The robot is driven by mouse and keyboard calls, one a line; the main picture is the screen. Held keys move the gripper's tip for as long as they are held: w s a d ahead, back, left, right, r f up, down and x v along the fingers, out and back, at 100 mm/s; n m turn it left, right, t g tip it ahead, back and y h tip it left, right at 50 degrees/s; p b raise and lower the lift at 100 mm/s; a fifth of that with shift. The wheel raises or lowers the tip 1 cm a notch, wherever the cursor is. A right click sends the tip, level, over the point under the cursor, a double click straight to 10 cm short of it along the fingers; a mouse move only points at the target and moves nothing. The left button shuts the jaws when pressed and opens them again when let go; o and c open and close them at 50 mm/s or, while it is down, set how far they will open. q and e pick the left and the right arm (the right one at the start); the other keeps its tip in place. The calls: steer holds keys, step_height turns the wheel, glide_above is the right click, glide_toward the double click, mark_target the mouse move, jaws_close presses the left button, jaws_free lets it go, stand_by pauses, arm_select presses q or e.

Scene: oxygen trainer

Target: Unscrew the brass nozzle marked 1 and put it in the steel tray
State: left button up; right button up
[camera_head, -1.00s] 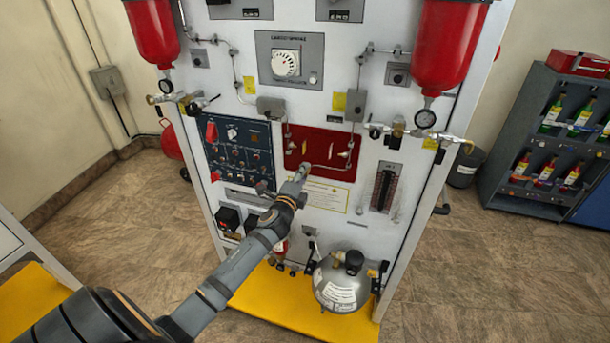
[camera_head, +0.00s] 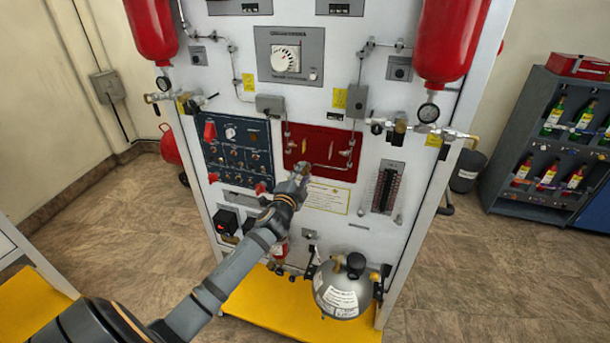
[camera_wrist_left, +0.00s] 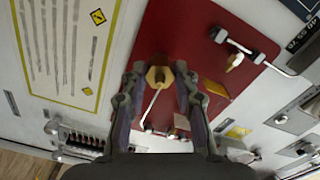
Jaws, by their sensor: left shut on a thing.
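A brass nozzle (camera_wrist_left: 158,77) with a hexagonal end sits between the fingertips of my left gripper (camera_wrist_left: 160,82) in the left wrist view. The gripper is shut on it, in front of the lower part of the red panel (camera_wrist_left: 190,40). In the head view my left gripper (camera_head: 301,171) is at the lower left of the same red panel (camera_head: 318,141) and mostly hides the nozzle. A number on the nozzle cannot be read. I cannot make out a steel tray in either view. My right gripper is not in view.
The white trainer board also carries a dark blue switch panel (camera_head: 238,150), a flow gauge (camera_head: 386,188) and red cylinders (camera_head: 449,40). A round steel vessel (camera_head: 342,287) stands below on the yellow base (camera_head: 262,306). A bottle rack (camera_head: 550,140) stands at right.

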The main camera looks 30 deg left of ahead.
arm_select(q)
steer(key=shift+n, duration=0.3)
steer(key=shift+f+n+b, duration=0.25)
steer(key=shift+n+b, duration=0.65)
steer(key=shift+n, duration=0.3)
steer(key=shift+r+n, duration=0.1)
steer(key=shift+n, duration=0.3)
steer(key=shift+r, duration=0.1)
